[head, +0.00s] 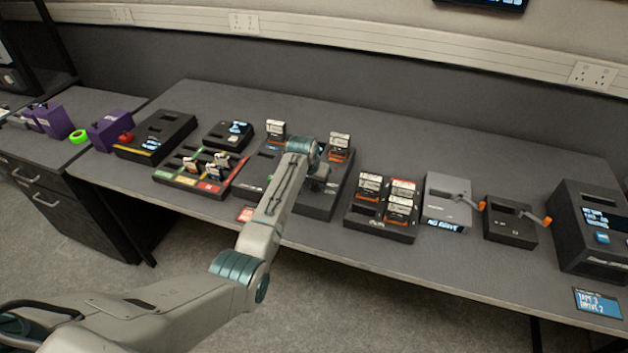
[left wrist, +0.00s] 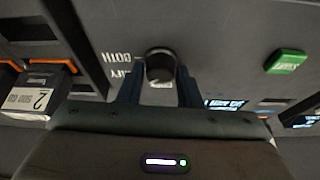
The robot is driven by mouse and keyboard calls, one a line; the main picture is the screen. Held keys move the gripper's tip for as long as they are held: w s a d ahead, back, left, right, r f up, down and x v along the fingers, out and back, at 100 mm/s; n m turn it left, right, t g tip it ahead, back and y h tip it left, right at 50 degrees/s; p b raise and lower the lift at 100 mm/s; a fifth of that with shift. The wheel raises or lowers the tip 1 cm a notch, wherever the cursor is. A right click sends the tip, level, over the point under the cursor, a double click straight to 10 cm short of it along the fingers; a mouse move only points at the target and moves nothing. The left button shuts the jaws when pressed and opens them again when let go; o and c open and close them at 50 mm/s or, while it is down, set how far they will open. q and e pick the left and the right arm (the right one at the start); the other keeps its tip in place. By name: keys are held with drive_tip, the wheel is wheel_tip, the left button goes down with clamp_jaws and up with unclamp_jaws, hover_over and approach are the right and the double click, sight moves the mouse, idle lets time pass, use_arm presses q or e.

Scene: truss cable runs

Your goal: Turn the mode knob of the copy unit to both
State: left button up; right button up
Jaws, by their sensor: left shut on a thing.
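The copy unit (head: 316,206) is a wide dark box in the middle of the desk, with upright cartridges at its back. My left gripper (head: 318,182) is over its top face and hides part of it. In the left wrist view the round black mode knob (left wrist: 160,64) sits between my two blue-grey fingers, which are shut on it. White lettering, upside down in this view, lies beside the knob; BOTH and part of VERIFY can be made out. The knob's pointer direction cannot be told. A green button (left wrist: 287,62) is to the right. My right gripper is not in view.
A cartridge rack (head: 382,229) stands right of the copy unit, then a grey crank unit (head: 446,198) and a dark crank unit (head: 509,227). A coloured sorting tray (head: 178,178) is to the left. In the left wrist view a numbered cartridge (left wrist: 38,98) stands close at left.

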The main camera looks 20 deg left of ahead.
use_arm(q)
drive_tip(key=shift+a+r+m+h+p, duration=0.15)
drive_tip(key=shift+m+h+p, duration=0.25)
drive_tip(key=shift+m, duration=0.7)
drive_tip(key=shift+w+m+h, duration=0.1)
drive_tip(key=shift+m+h, duration=0.3)
drive_tip(key=shift+m, duration=0.4)
drive_tip(key=shift+m+g+h, duration=0.3)
drive_tip(key=shift+m+h, duration=0.1)
drive_tip(key=shift+m, duration=0.7)
drive_tip(key=shift+a+m+g+h+b, duration=0.1)
drive_tip(key=shift+m+g+h+b, duration=0.3)
drive_tip(key=shift+m, duration=0.7)
drive_tip(key=o, duration=1)
drive_tip(key=shift+c, duration=0.2)
